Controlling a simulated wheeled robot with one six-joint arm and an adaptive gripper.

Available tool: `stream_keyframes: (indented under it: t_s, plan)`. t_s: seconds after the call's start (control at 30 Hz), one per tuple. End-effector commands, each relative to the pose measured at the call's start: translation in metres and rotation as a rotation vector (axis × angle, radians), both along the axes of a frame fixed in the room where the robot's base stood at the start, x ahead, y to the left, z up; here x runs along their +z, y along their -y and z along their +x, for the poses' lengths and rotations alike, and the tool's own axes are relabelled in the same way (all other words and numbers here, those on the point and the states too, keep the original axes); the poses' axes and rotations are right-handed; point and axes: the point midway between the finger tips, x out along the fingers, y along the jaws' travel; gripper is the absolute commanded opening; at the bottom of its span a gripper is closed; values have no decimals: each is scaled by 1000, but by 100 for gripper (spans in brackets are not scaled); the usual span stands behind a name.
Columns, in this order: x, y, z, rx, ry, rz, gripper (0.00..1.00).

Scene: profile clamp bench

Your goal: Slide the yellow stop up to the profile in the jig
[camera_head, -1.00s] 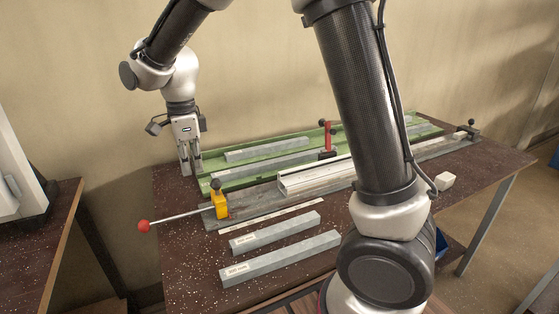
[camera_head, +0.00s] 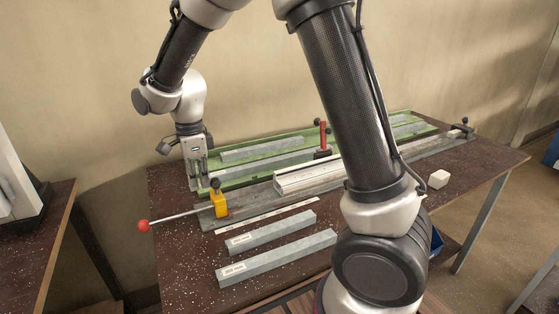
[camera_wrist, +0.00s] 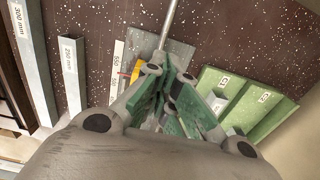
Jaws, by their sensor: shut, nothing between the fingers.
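A green tray (camera_head: 236,181) with grey bars lies behind the jig. A red-handled part (camera_head: 323,138) stands up behind the profile. Two labelled bars, the shorter (camera_head: 270,232) and longer (camera_head: 275,258), lie in front. A white block (camera_head: 438,178) sits at right.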

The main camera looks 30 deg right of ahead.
Motion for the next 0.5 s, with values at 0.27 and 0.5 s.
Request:
stream_keyframes:
  t_s: [0.27, 0.5]
  plan:
    - [0, 23, 0, -2, -2, -2, 0]
    - [0, 40, 0, -2, -1, -1, 0]
